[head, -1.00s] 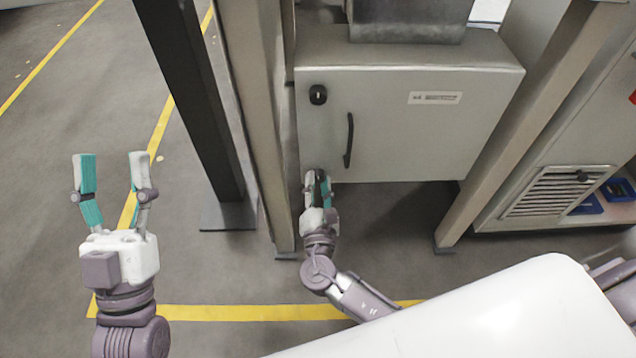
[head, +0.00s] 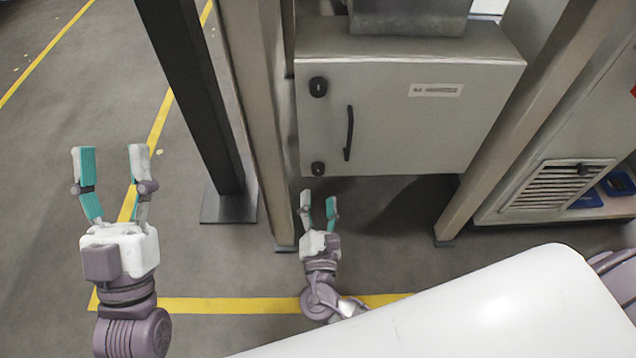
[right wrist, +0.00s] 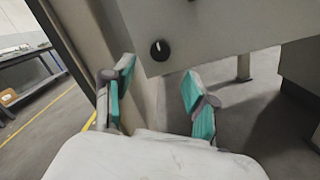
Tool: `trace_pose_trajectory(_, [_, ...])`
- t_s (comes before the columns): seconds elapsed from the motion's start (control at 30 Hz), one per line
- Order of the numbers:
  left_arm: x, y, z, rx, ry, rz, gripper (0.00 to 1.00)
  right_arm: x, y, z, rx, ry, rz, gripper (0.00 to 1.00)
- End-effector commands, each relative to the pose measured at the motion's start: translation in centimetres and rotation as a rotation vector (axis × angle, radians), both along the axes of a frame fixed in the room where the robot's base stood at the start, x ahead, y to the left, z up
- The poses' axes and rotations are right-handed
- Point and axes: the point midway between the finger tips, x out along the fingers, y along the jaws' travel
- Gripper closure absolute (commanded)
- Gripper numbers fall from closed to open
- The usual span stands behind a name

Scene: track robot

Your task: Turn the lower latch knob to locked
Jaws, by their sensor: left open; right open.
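The lower latch knob (head: 318,169) is a small black knob at the bottom left corner of the grey cabinet door (head: 400,120). In the right wrist view the knob (right wrist: 160,50) is a dark round with a pale upright mark, ahead of and between the fingers. My right gripper (head: 319,200) is open and empty, just below the knob and apart from it; it also shows in the right wrist view (right wrist: 155,95). An upper knob (head: 318,87) sits at the top left of the door. My left gripper (head: 110,152) is open and empty, over the floor at left.
A black door handle (head: 349,133) stands right of the knobs. A beige post (head: 262,130) rises close to the left of the cabinet, with a dark post (head: 195,100) further left. Another beige post (head: 520,120) is at right. The floor under the cabinet is clear.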

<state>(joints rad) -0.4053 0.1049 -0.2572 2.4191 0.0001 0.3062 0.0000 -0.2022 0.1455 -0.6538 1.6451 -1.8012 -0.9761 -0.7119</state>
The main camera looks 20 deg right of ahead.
Motion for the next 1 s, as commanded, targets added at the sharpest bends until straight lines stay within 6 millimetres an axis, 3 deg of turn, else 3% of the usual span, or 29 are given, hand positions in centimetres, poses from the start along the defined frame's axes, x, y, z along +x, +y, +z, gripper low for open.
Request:
trace_pose_trajectory(0.1, [0.0,0.0,0.0,0.0,0.0,0.0,0.43,-2.4,0.7,-0.3,0.0,0.002,0.0,0.43])
trace_pose_trajectory(0.33, [0.0,0.0,0.0,0.0,0.0,0.0,0.43,-4.9,1.4,-0.4,0.0,0.001,0.001,0.43])
trace_pose_trajectory(1.0, [0.0,0.0,0.0,0.0,0.0,0.0,0.43,-5.1,1.5,-0.5,0.014,0.005,0.002,0.43])
